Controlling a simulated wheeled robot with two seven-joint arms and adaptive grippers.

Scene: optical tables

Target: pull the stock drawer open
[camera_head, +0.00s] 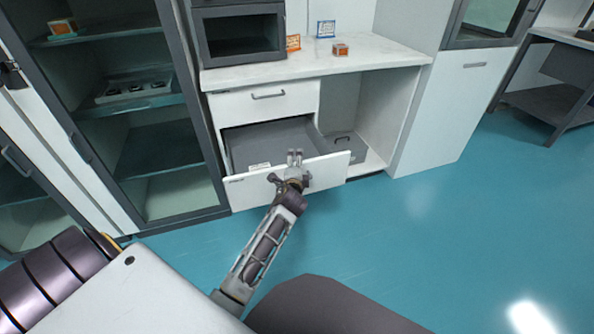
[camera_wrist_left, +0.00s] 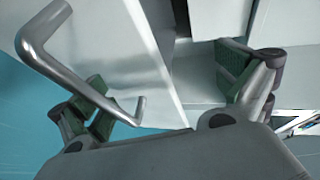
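The lower drawer (camera_head: 250,187) of the white cabinet stands pulled out, its grey inside showing from above. I take it as the stock drawer; no readable name shows. My left gripper (camera_head: 295,157) is at the middle of its front panel and hides part of it. In the left wrist view the metal bar handle (camera_wrist_left: 85,75) runs along the left side of the white panel (camera_wrist_left: 140,55). The fingers of my left gripper (camera_wrist_left: 165,90) are spread wide apart, with the panel's edge between them. Whether a finger touches the panel or handle is unclear. My right gripper is not in view.
A shut upper drawer (camera_head: 265,103) sits above the open one. An open cabinet bay (camera_head: 370,120) with a grey bin (camera_head: 345,147) is to its right. A glass-door cabinet (camera_head: 160,150) stands at the left. The blue floor (camera_head: 420,240) at the right is clear.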

